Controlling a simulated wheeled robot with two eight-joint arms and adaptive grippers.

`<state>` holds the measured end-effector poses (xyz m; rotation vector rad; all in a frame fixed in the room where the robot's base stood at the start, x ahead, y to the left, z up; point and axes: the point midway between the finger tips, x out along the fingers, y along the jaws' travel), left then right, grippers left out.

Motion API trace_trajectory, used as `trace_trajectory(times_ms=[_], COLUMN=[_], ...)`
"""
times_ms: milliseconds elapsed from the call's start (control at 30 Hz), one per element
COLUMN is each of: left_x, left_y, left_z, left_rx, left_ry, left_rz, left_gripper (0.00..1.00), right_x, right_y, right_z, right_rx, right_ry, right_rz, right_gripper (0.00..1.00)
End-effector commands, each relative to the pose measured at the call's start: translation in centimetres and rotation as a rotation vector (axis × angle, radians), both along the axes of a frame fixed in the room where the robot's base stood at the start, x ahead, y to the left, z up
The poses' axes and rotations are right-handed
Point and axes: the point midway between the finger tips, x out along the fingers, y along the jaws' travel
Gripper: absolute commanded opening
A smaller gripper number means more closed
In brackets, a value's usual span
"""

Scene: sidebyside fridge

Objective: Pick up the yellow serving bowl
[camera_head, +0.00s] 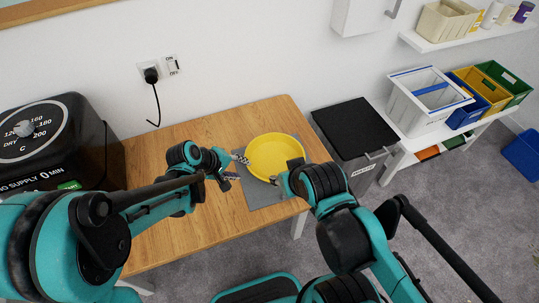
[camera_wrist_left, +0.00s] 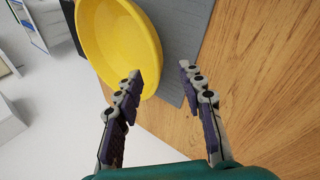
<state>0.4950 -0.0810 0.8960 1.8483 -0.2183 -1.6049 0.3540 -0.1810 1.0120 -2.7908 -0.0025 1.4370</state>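The yellow serving bowl (camera_head: 275,156) sits upright on a grey mat (camera_head: 258,194) on the wooden table, and its inside looks empty. It also fills the upper left of the left wrist view (camera_wrist_left: 118,45). My left gripper (camera_head: 240,167) is open at the bowl's left side. In the left wrist view its fingers (camera_wrist_left: 162,75) are spread apart, with the left fingertip overlapping the bowl's rim and the right one over the mat's edge. Contact cannot be told. My right gripper (camera_head: 277,180) is near the bowl's lower right rim, mostly hidden behind its own wrist.
The wooden table (camera_head: 165,240) is clear around the mat. A black appliance (camera_head: 55,140) stands at the left. A black-topped bin (camera_head: 354,128) stands right of the table, beside a low shelf with a white crate (camera_head: 425,105). A wall socket with a plugged cord (camera_head: 152,75) is behind.

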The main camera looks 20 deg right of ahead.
Motion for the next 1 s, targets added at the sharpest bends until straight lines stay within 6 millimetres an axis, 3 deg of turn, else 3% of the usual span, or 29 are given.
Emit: trace_trajectory(times_ms=[700, 933, 967, 1000], left_x=[0.9, 0.9, 0.9, 0.9], left_y=[-5.2, -5.4, -5.4, -5.4], left_z=[-6.8, -6.8, -6.8, -6.8], left_rx=[-0.012, -0.012, -0.012, -0.012], left_ry=[0.015, 0.015, 0.015, 0.015], left_rz=[0.000, 0.002, 0.002, 0.002], left_gripper=[0.39, 0.39, 0.37, 0.26], right_x=[0.0, 0.0, 0.0, 0.0], right_y=[0.0, 0.0, 0.0, 0.0], right_z=[-3.6, -3.5, -3.5, -3.4], right_rx=[0.000, 0.000, 0.000, 0.000], right_ry=[0.000, 0.000, 0.000, 0.000], right_rz=[0.000, 0.000, 0.000, 0.000], right_gripper=[0.40, 0.40, 0.40, 0.40])
